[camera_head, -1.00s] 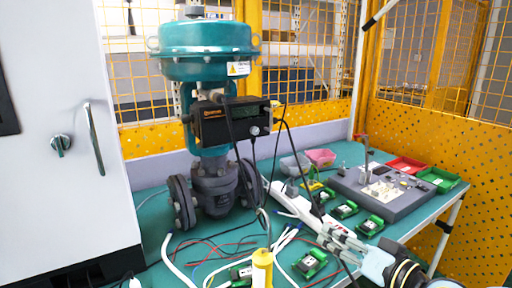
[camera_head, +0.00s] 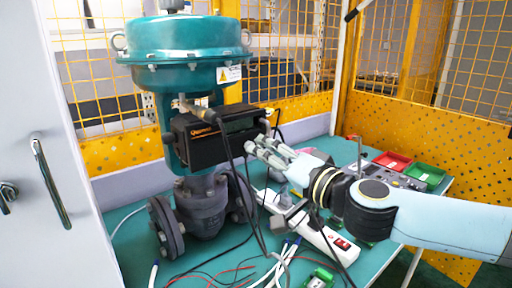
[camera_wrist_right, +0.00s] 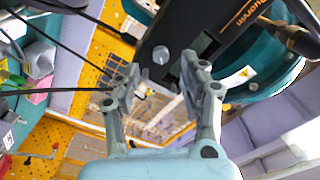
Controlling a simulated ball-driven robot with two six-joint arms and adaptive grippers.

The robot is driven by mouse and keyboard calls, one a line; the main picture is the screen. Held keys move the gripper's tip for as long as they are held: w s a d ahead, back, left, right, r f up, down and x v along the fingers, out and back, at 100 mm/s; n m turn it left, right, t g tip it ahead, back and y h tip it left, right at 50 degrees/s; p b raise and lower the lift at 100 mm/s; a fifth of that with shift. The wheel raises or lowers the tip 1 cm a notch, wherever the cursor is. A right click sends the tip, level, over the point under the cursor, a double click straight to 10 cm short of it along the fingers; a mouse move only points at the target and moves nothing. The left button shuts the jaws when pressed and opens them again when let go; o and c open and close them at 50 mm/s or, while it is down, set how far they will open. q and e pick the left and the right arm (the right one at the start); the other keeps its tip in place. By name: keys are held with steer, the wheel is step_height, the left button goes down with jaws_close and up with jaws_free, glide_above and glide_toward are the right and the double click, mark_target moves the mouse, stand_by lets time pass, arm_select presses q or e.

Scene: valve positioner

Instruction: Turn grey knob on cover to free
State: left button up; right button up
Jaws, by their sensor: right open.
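The black valve positioner (camera_head: 205,140) is mounted on the teal valve actuator (camera_head: 190,50). Its grey knob (camera_wrist_right: 160,55) shows in the right wrist view as a small round knob on the dark cover, beside a display window (camera_wrist_right: 190,62). In the head view the knob is hidden or cannot be made out behind my fingers. My right gripper (camera_head: 259,146) is open and empty at the right front of the positioner. In the wrist view the knob appears between and just beyond its fingertips (camera_wrist_right: 162,76); I see no contact. My left gripper is not in view.
Black cables (camera_head: 232,165) hang in front of the positioner. A white power strip (camera_head: 310,228) and loose wires lie on the teal table (camera_head: 125,225). Red (camera_head: 393,161) and green (camera_head: 425,174) trays stand at the back right. A white cabinet (camera_head: 70,130) is on the left.

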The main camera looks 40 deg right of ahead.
steer(key=w, duration=0.3)
steer(key=shift+w+d, duration=0.15)
steer(key=shift+w, duration=0.15)
steer(key=shift+c, duration=2.4)
jaws_close()
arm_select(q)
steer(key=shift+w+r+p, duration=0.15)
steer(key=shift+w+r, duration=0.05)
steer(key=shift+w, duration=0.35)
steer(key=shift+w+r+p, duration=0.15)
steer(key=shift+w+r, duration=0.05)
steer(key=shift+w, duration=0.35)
